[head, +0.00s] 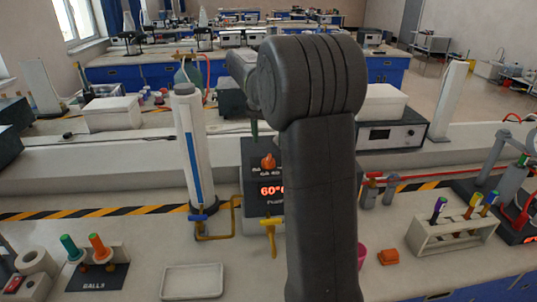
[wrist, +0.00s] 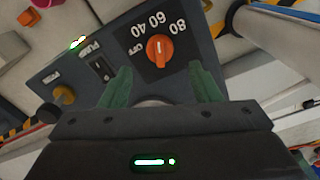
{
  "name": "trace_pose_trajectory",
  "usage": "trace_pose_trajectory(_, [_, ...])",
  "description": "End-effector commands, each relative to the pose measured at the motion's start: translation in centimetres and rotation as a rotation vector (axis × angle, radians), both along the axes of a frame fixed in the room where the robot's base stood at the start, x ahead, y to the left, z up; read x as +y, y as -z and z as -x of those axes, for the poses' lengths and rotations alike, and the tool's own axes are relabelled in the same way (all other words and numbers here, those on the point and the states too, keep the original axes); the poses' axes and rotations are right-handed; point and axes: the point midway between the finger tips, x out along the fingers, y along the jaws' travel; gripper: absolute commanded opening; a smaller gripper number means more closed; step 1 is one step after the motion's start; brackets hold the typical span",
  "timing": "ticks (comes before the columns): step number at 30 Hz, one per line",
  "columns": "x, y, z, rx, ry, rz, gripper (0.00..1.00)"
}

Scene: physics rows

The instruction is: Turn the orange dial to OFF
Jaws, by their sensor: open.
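The orange dial (wrist: 160,50) sits on a dark panel (wrist: 205,62) in the wrist view, with OFF, 40, 60 and 80 printed around it. Its white mark points toward the top of the picture, near the 60, not at OFF. My gripper (wrist: 162,82) is open, its two green fingers on either side and short of the dial, with nothing between them. In the head view the dial (head: 268,162) shows above a red display reading 60; my arm hides the panel's right side and most of my gripper.
A black switch (wrist: 101,68) and a yellowish knob (wrist: 64,94) are on the same panel. In the head view a white cylinder (head: 193,150) and yellow pipe (head: 216,236) stand left of the panel. A white tray (head: 192,281) lies in front; a test-tube rack (head: 452,230) stands right.

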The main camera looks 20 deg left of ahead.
Motion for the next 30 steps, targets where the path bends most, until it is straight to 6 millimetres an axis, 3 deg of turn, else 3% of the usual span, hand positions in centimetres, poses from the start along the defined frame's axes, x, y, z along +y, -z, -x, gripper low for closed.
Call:
trace_pose_trajectory(3, [-0.1, 2.4, 0.1, 0.002, 0.000, 0.002, 0.57])
trace_pose_trajectory(9, [-0.1, 5.2, 0.0, 0.001, 0.000, 0.001, 0.57])
trace_pose_trajectory(22, [0.0, 6.3, 0.0, -0.001, 0.000, -0.001, 0.57])
trace_pose_trajectory(29, [0.0, 6.2, 0.0, -0.001, 0.000, 0.000, 0.14])
trace_pose_trajectory(30, [0.0, 6.2, 0.0, -0.001, 0.000, 0.000, 0.13])
